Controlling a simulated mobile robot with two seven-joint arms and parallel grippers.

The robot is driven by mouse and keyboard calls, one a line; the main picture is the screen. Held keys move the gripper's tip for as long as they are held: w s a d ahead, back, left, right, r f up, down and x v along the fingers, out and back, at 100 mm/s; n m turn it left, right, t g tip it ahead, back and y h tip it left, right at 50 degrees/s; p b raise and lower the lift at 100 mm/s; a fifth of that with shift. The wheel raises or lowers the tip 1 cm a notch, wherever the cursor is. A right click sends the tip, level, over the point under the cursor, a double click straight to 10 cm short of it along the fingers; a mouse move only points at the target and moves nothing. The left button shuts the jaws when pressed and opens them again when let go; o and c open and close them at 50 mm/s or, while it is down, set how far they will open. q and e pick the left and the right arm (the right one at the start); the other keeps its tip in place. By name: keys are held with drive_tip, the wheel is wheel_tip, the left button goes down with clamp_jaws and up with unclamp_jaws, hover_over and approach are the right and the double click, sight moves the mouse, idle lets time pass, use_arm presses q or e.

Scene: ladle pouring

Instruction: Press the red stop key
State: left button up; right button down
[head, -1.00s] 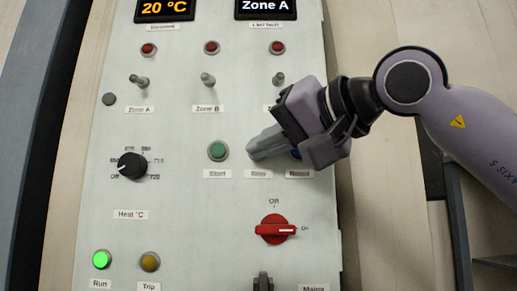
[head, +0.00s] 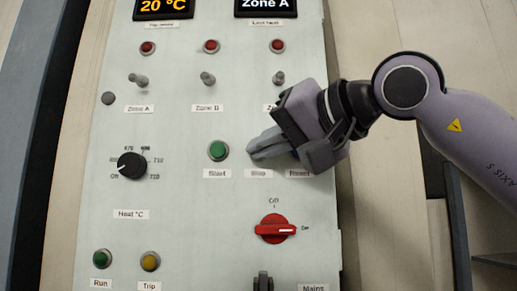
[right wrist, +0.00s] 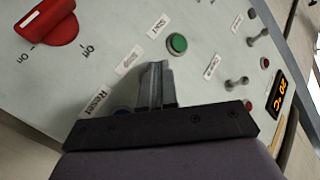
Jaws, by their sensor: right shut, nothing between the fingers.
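The stop key itself is hidden behind my right gripper's fingers; its "Stop" label (head: 258,173) shows just below them in the head view. My right gripper (head: 252,152) is shut and empty, its fingertips at the panel above that label, right of the green start key (head: 217,151). In the right wrist view the shut fingers (right wrist: 158,68) point at the panel beside the "Stop" label (right wrist: 130,60), with the green start key (right wrist: 178,43) beyond them. My left gripper is not in view.
The pale control panel (head: 180,205) carries a red rotary switch (head: 274,229) below my gripper and a black heat knob (head: 132,166) at left. Toggle switches (head: 208,79) stand out above. The run lamp (head: 102,259) is dark green, the trip lamp (head: 150,262) amber.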

drive_tip(key=shift+s, duration=0.7)
drive_tip(key=shift+s+b, duration=0.1)
drive_tip(key=shift+b, duration=0.2)
drive_tip(key=s+b, duration=0.1)
drive_tip(key=s, duration=0.4)
drive_tip(key=shift+b, duration=0.3)
drive_tip(key=shift+w, duration=0.1)
